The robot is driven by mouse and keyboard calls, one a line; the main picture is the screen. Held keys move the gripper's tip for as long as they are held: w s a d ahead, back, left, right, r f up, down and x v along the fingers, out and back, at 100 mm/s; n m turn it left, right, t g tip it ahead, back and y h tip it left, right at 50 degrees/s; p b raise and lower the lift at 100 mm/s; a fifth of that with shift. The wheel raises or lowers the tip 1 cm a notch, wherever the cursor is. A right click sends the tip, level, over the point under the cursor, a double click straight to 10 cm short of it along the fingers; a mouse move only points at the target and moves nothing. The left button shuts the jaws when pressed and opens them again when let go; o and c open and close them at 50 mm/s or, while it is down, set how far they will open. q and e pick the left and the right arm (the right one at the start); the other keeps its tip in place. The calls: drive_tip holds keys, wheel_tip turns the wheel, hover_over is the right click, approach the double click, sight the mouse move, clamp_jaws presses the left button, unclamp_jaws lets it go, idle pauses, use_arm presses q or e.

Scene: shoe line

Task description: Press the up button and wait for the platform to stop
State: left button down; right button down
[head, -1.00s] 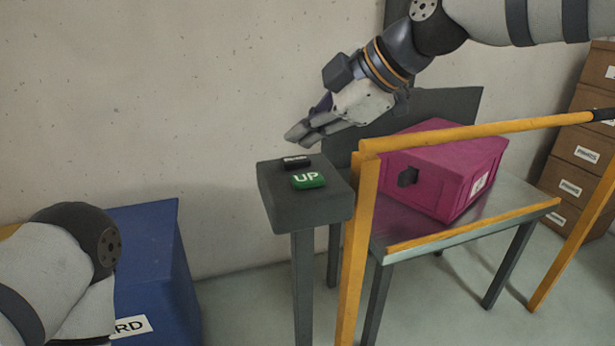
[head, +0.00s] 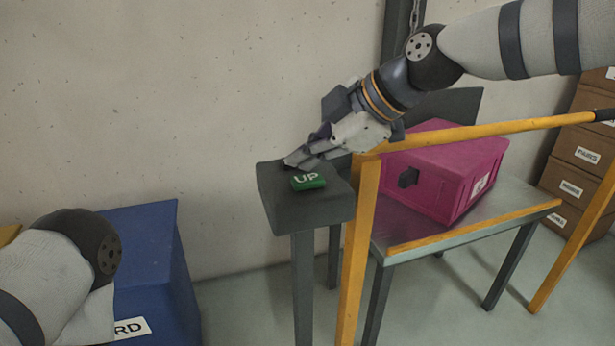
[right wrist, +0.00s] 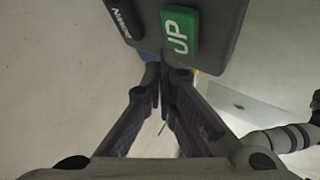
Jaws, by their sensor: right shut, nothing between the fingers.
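The green UP button (head: 308,181) sits on top of a dark control box (head: 310,213) on a post. It also shows in the right wrist view (right wrist: 180,35), beside a black button (right wrist: 124,20). My right gripper (head: 292,162) is shut and empty, its fingertips low over the box's back edge, covering the black button in the head view. Whether the tips touch anything, I cannot tell. The grey metal platform (head: 470,232) stands to the right and carries a magenta bin (head: 430,180). My left gripper is out of view.
A yellow rail frame (head: 362,240) stands between the control box and the platform. A blue bin (head: 150,250) is at lower left. Brown cartons (head: 575,155) are stacked at far right. A concrete wall (head: 180,90) is behind.

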drive_tip(key=shift+f, duration=0.1)
idle(0.7)
drive_tip(key=shift+f, duration=0.35)
